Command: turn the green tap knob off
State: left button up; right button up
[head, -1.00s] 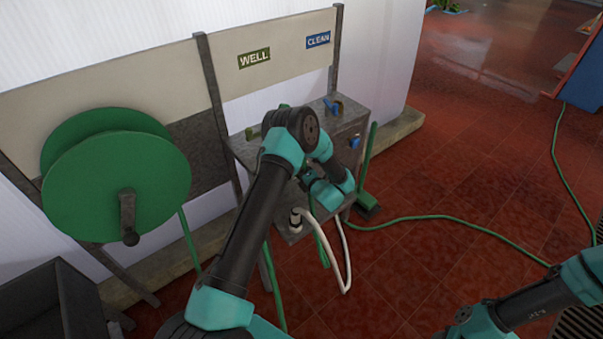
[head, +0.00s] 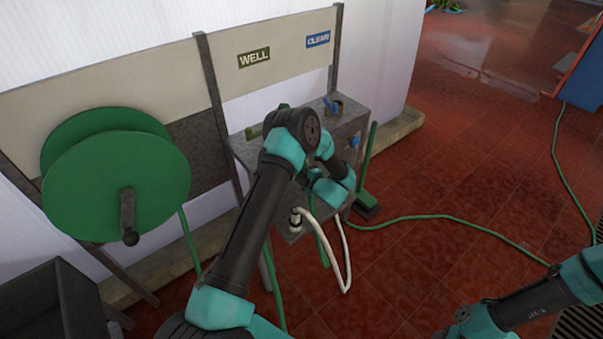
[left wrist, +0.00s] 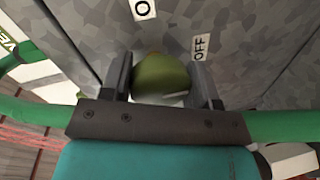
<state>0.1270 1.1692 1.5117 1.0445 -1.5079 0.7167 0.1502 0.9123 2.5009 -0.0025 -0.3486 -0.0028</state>
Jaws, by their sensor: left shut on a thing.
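The green tap knob (left wrist: 163,78) is olive green and sits on a mottled grey panel in the left wrist view. My left gripper (left wrist: 164,88) has one finger on each side of it and is shut on it. An OFF label (left wrist: 200,46) is on the panel to the upper right of the knob. Another label (left wrist: 143,9), partly cut off with an O showing, is above it. The knob's exact turn angle is unclear. In the head view my left arm hides the knob and the fingers. My right gripper is not in view.
The grey tap box (head: 352,116) carries a blue lever (head: 332,106) on top and a blue knob (head: 355,142) in front. A green hose reel (head: 85,190) stands left. A white hose (head: 345,262) hangs below. A green brush (head: 368,175) stands beside the box.

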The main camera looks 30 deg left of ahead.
pick_arm(q)
jog(key=shift+s+f, duration=0.1)
jog(key=o, duration=0.9)
jog(key=shift+d, duration=0.1)
jog(key=v, duration=1.7)
